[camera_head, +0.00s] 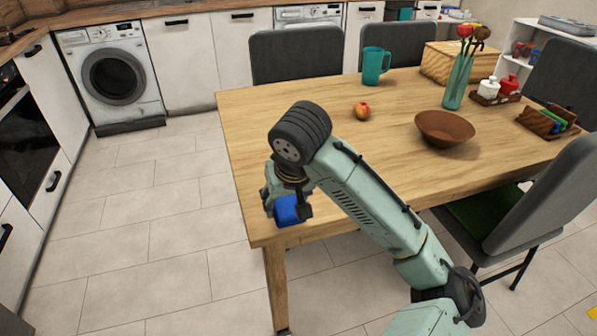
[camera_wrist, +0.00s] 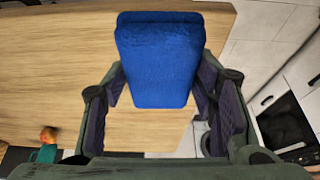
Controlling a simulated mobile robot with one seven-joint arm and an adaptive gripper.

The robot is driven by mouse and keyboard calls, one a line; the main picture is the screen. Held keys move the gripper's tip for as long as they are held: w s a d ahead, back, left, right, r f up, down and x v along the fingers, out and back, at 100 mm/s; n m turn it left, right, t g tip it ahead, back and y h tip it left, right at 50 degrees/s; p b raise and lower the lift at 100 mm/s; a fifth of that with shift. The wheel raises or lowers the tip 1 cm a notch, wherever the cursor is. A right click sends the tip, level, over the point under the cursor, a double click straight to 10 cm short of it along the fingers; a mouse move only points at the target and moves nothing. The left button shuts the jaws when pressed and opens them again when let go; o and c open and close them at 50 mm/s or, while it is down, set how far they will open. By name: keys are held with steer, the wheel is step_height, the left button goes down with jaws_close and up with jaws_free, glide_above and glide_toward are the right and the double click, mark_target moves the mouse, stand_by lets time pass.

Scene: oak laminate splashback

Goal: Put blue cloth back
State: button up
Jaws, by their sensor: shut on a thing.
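The blue cloth (camera_head: 287,210) is a small folded bundle at the near left corner of the wooden table (camera_head: 245,140). It also shows in the wrist view (camera_wrist: 160,58), where it sits between the finger pads. My gripper (camera_head: 286,200) is shut on it; its fingers show in the wrist view (camera_wrist: 160,98) on either side of the cloth. In the head view my wrist hides part of the gripper and cloth. I cannot tell whether the cloth touches the tabletop.
An apple (camera_head: 362,110), a brown bowl (camera_head: 444,128), a teal mug (camera_head: 375,66) and a vase (camera_head: 459,80) stand on the table. Grey chairs (camera_head: 297,55) surround it. The tabletop's left part is mostly clear. A washing machine (camera_head: 112,76) stands at the back left.

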steer(key=w+d+p, duration=0.1)
steer(key=w, duration=0.3)
steer(key=w+f+p, duration=0.1)
steer(key=w, duration=0.4)
steer(key=w+d+p, duration=0.1)
steer(key=w, duration=0.4)
steer(key=shift+d+f, duration=0.15)
steer(key=shift+d, duration=0.15)
step_height(320, 180, down, 3)
steer(key=shift+w+d+r+p, duration=0.1)
steer(key=shift+r+p, duration=0.05)
steer(key=shift+p, duration=0.5)
steer(key=shift+f, duration=0.5)
steer(key=shift+f, duration=0.2)
steer(key=o, duration=1.2)
steer(key=shift+o, duration=0.2)
steer(key=shift+r, duration=0.25)
steer(key=b+v, duration=0.2)
steer(key=v, duration=1)
steer(key=shift+b, duration=0.35)
